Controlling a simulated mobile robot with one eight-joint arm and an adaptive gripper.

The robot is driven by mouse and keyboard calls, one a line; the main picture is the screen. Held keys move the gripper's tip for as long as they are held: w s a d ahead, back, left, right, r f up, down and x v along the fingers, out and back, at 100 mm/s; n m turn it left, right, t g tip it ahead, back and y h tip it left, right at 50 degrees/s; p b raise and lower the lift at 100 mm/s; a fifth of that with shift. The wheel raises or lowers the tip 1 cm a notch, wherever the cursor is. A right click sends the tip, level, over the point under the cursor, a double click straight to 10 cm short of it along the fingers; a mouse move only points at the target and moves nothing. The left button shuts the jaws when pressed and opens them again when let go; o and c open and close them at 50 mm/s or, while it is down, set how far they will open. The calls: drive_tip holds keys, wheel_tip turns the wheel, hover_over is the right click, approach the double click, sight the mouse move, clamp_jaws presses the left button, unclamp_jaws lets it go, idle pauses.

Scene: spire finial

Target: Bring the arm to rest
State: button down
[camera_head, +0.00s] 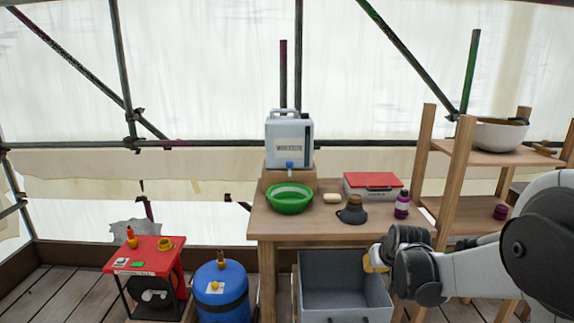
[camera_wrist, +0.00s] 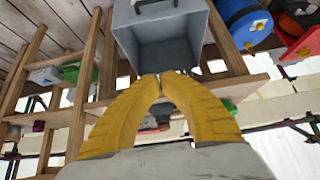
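My arm (camera_head: 480,268) reaches in from the right in the head view. My gripper (camera_head: 374,259) shows there as a small yellow piece in front of the table's right part, above the open grey drawer-like bin (camera_head: 345,290). In the wrist view the two yellow fingers of my gripper (camera_wrist: 159,76) arch inward and their tips meet, with nothing seen between them. The grey bin (camera_wrist: 128,40) lies beyond the fingertips there and looks empty.
The wooden table (camera_head: 330,226) holds a green basin (camera_head: 289,199), a water container (camera_head: 289,140), a dark flask (camera_head: 352,211), a purple bottle (camera_head: 402,205) and a red-lidded box (camera_head: 373,183). A shelf (camera_head: 458,180) stands right. A blue barrel (camera_head: 221,292) and red-topped stand (camera_head: 150,256) are left.

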drive_tip(key=s+a+r, duration=0.3)
drive_tip(key=s+r, duration=0.2)
drive_tip(key=s, duration=0.6)
drive_tip(key=s+a+r, duration=0.2)
drive_tip(key=s+r, duration=0.4)
drive_tip(key=s, duration=0.5)
drive_tip(key=s+a+f, duration=0.1)
drive_tip(key=s+f, duration=0.1)
drive_tip(key=s, duration=0.8)
drive_tip(key=shift+a+f, duration=0.15)
